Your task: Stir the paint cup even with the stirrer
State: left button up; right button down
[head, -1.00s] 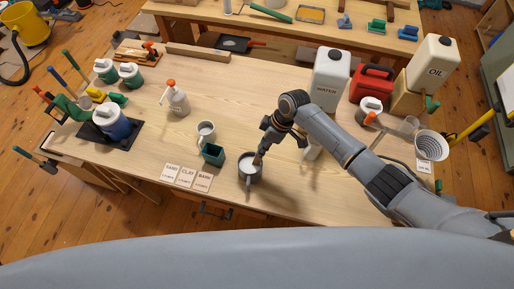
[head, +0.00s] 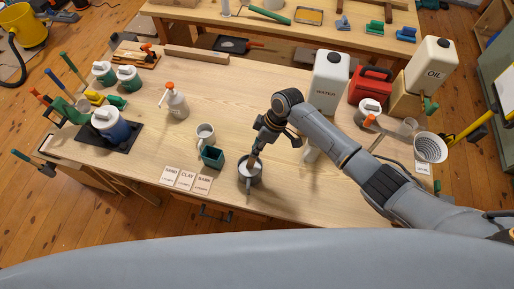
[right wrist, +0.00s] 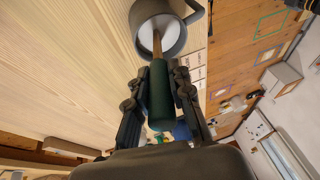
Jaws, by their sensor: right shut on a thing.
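The paint cup (head: 249,180), a grey cup with a handle and whitish paint inside, stands near the front edge of the table. It also shows at the top of the right wrist view (right wrist: 172,42). My right gripper (head: 264,143) is above the cup, shut on the stirrer. The stirrer's green handle (right wrist: 160,95) lies between the fingers, and its brown shaft reaches down into the cup. The shaft's lower end is hidden in the paint. My left gripper is not in view.
A dark green square pot (head: 212,157) and a light mug (head: 205,136) stand just left of the cup. Cards labelled sand, clay and bark (head: 186,179) lie at the front edge. The white water jug (head: 328,82) stands behind my right arm. The table's middle is clear.

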jog(key=shift+r, duration=2.9)
